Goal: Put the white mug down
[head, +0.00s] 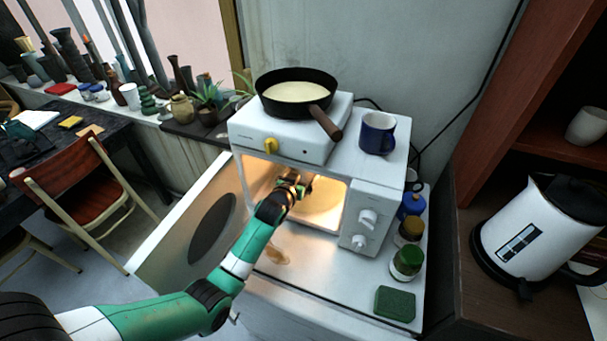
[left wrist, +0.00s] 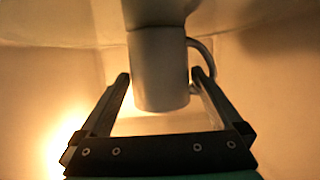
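My left gripper (head: 297,182) reaches through the open front of the white microwave (head: 377,215). In the left wrist view its two dark fingers (left wrist: 161,78) stand at either side of the white mug (left wrist: 159,70) and appear to touch it. The handle (left wrist: 207,55) is on the right, partly behind the right fingertip. The mug looks grey in the dim warm light inside. In the head view the mug is hidden by my left gripper. Whether its base touches a surface cannot be told. My right gripper is not in view.
The microwave door (head: 180,235) hangs open at the left. On top are a hotplate with a black pan (head: 297,92) and a blue mug (head: 377,133). Jars (head: 406,260) and a green sponge (head: 395,302) line the right side. A white kettle (head: 535,230) stands farther right.

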